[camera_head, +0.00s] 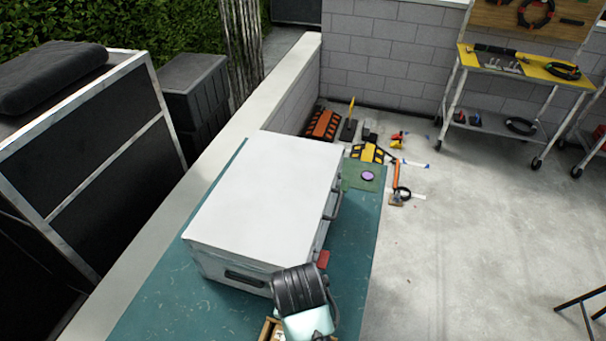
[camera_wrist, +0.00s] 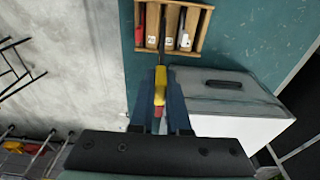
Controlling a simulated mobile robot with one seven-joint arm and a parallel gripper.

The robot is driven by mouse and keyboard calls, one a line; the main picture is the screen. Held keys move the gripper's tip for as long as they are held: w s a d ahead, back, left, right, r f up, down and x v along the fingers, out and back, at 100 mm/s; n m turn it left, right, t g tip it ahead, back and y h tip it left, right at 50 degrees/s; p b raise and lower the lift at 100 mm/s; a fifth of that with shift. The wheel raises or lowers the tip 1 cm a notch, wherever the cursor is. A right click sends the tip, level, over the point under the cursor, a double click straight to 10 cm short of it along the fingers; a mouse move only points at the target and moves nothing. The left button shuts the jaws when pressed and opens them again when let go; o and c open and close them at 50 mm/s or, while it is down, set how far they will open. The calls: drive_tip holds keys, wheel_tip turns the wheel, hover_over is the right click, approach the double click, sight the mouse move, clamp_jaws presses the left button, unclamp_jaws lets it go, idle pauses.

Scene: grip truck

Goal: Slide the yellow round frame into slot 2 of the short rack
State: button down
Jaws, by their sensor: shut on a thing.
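My gripper (camera_wrist: 160,112) is in the wrist view, its two dark fingers shut on a narrow yellow piece (camera_wrist: 160,86), which I take to be the yellow round frame seen edge-on. A thin dark strip runs from the yellow piece up toward the short wooden rack (camera_wrist: 208,25), crossing its near edge in the picture. I cannot tell whether it is inside a slot or above it. The rack has several slots side by side, with a red item (camera_wrist: 140,14) at the left. In the head view only a corner of the rack (camera_head: 267,328) shows beside my arm; the fingers are hidden.
A large white case (camera_head: 262,190) stands on the teal table (camera_head: 160,300), close to my arm; it also shows right of my gripper in the wrist view (camera_wrist: 225,95). A red block (camera_head: 323,259) is by the case. A purple disc (camera_head: 368,176) lies at the table's far end.

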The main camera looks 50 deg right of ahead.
wheel_tip(320, 180, down, 6)
drive_tip(key=b, duration=0.3)
drive_tip(key=shift+b, duration=0.35)
drive_tip(key=shift+s+f+b, duration=0.1)
drive_tip(key=shift+f+b, duration=0.3)
drive_tip(key=shift+f, duration=0.1)
drive_tip(key=shift+w+d+f+b, duration=0.1)
drive_tip(key=shift+w+f+b, duration=0.1)
drive_tip(key=shift+f+b, duration=0.15)
wheel_tip(320, 180, down, 3)
drive_tip(key=b, duration=0.3)
drive_tip(key=shift+s, duration=0.1)
drive_tip(key=shift+f, duration=0.7)
drive_tip(key=shift+p, duration=0.5)
drive_tip(key=shift+f, duration=0.55)
drive_tip(key=shift+f+b, duration=0.15)
drive_tip(key=shift+b, duration=0.15)
